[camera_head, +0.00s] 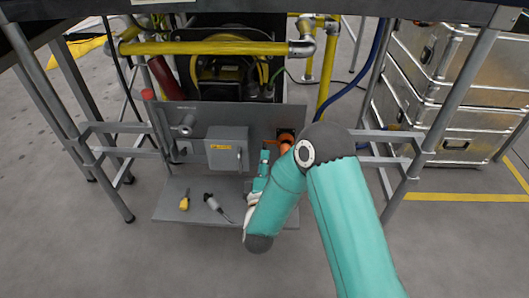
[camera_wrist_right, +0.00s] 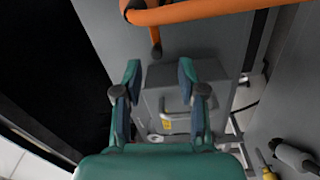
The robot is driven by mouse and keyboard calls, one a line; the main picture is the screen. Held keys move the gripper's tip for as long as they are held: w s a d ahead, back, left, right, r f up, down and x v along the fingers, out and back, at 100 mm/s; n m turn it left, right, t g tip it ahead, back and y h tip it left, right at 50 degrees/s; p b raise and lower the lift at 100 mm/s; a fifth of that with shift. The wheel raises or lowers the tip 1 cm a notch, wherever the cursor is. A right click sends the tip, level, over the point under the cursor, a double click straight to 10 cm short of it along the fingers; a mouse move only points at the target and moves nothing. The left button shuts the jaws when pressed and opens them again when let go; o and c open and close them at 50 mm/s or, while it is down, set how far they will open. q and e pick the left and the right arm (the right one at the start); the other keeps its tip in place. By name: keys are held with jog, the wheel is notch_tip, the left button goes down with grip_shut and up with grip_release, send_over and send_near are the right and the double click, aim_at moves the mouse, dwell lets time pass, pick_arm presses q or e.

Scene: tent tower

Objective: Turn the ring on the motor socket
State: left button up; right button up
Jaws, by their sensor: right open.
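The motor socket area shows in the head view as a dark fitting with an orange part (camera_head: 286,138) on the right of the grey panel (camera_head: 190,115). My arm partly covers it, and I cannot make out the ring separately. In the right wrist view a thick orange tube (camera_wrist_right: 200,13) crosses the top, with a short dark-tipped stub (camera_wrist_right: 155,40) below it. My right gripper (camera_head: 264,157) is close to the panel, left of and below the orange part. Its two fingers also show in the wrist view (camera_wrist_right: 158,85), spread apart with nothing between them. My left gripper is out of view.
A grey box (camera_head: 227,150) with a handle stands on the panel left of my gripper. A yellow-handled tool (camera_head: 184,203) and a grey plug (camera_head: 212,202) with a cable lie on the shelf (camera_head: 170,213). Yellow pipes (camera_head: 205,47) run above. Metal legs flank the panel.

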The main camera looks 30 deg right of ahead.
jog(key=v, duration=0.6)
jog(key=shift+f, duration=0.1)
jog(key=a+f+m+g+y, duration=0.1)
jog(key=f, duration=0.2)
jog(key=f+m+g+y, duration=0.1)
jog(key=f+y, duration=0.1)
jog(key=f, duration=0.2)
jog(key=a+f+m+g+y, duration=0.1)
jog(key=f+y, duration=0.1)
jog(key=f, duration=0.1)
jog(key=shift+s+a+f+g+p, duration=0.25)
jog(key=shift+s+a+g+p, duration=0.05)
jog(key=shift+p, duration=0.05)
jog(key=s+a+f+m+g+y+p, duration=0.1)
jog(key=s+a+f+m+g+y, duration=0.4)
jog(key=s, duration=0.5)
jog(key=s+a+f+m+g+y, duration=0.35)
jog(key=s+f+g, duration=0.35)
jog(key=s, duration=0.3)
notch_tip(320, 180, up, 38)
jog(key=p, duration=3.8)
jog(key=shift+a+f, duration=0.25)
jog(key=shift+a, duration=0.2)
jog(key=shift+s+m, duration=0.1)
jog(key=shift+m, duration=0.15)
